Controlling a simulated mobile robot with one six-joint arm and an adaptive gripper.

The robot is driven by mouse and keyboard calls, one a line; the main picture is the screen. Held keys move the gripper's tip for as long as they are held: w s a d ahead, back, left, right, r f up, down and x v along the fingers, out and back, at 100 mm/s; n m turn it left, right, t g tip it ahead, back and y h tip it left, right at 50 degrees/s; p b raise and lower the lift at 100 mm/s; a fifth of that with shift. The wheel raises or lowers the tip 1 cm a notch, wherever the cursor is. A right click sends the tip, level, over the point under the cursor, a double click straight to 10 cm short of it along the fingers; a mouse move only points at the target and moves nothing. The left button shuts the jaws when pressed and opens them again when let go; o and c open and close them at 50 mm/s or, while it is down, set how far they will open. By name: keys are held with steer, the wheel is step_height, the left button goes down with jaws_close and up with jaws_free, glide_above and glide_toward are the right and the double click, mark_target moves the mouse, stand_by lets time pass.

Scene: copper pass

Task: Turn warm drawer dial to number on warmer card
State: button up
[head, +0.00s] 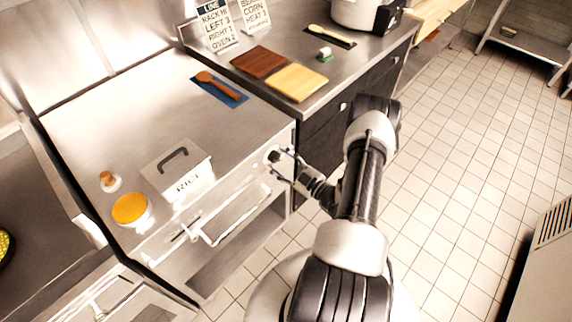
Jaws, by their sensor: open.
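My gripper (279,164) is at the right end of the steel counter's front face, just below the top edge. Its jaws are open and close to the face. The dial is not clearly visible; it seems to be at or behind the fingertips, and I cannot tell whether they touch it or where it points. The drawer front (180,238) with its bar handle (232,232) is to the left. Two printed cards stand at the back. The right card (254,14) has a line that seems to read "HEAT 3". The left card (215,27) lists rack, left, right and oven numbers.
A lidded box marked "RICE" (179,172), an orange-topped container (131,210) and a small shaker (109,181) stand on the counter. A wooden spoon (217,85) lies on a blue mat. Two boards (296,82) lie further back. The tiled floor at right is clear.

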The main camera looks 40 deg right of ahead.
steer(key=s, duration=1.2)
steer(key=shift+d, duration=0.45)
steer(key=shift+w+r, duration=0.1)
steer(key=w+a+r+n+g+y, duration=0.3)
steer(key=a+r+n+y, duration=0.25)
steer(key=n, duration=0.35)
steer(key=w+a+r+n+g+y, duration=0.3)
steer(key=a+r+n+y, duration=0.15)
steer(key=r+n, duration=0.3)
steer(key=s+a+r+n+g, duration=0.3)
steer(key=a+r+n+g, duration=0.5)
steer(key=a+n, duration=0.7)
steer(key=s+a+r+n+h, duration=0.1)
steer(key=s+r+n+h, duration=0.4)
steer(key=n, duration=1.2)
steer(key=s+a+r+n+h, duration=0.2)
steer(key=s+r+n+h, duration=0.4)
steer(key=n, duration=1)
steer(key=shift+r+n+t+h, duration=0.3)
steer(key=shift+r+n+t, duration=0.1)
steer(key=shift+r, duration=0.1)
